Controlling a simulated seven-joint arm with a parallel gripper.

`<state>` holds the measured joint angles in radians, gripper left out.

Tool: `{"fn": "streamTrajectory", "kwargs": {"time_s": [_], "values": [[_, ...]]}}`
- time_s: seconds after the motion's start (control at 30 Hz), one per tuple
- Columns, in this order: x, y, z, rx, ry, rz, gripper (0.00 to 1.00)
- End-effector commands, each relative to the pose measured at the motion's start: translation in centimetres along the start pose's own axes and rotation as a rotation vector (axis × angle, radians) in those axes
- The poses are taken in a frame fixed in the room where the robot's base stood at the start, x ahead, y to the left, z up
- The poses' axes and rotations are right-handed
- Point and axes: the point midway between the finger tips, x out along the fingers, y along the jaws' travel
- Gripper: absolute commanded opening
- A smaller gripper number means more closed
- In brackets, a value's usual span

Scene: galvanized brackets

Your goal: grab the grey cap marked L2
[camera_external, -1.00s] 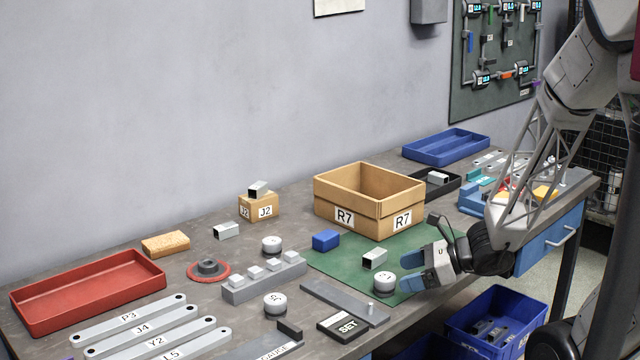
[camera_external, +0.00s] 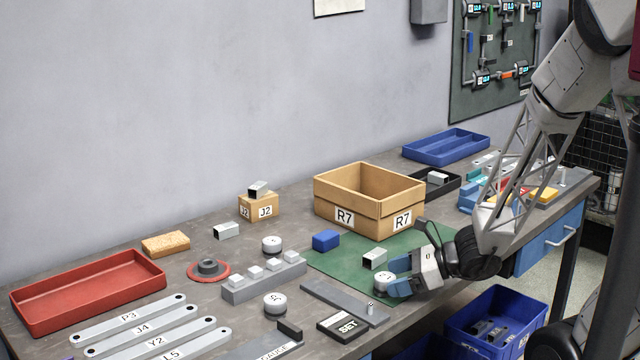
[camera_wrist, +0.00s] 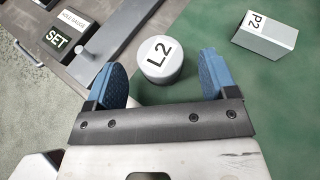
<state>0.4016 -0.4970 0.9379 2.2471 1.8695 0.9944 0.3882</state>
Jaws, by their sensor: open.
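The grey cap marked L2 (camera_wrist: 161,60) is a short round cylinder standing upright on the green mat (camera_wrist: 215,95). Its label reads clearly in the wrist view. In the external view the cap (camera_external: 383,282) is at the mat's front part, partly hidden by my gripper. My gripper (camera_wrist: 158,77) is open, with its blue fingers to the left and right of the cap's near side.
A grey block marked P2 (camera_wrist: 265,35) lies on the mat to the right of the cap. A grey plate with a peg (camera_wrist: 112,42) and a black SET box (camera_wrist: 60,38) lie to the left. The cardboard box R7 (camera_external: 345,215) stands behind.

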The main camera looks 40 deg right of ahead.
Motion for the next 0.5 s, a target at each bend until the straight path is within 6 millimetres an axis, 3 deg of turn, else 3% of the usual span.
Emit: {"fn": "streamTrajectory", "kwargs": {"time_s": [0.2,0.5], "values": [[1.9,0.0,-0.1,-0.001,-0.001,0.003,0.79],[3.1,-0.1,-0.1,-0.001,0.0,0.001,0.79]]}}
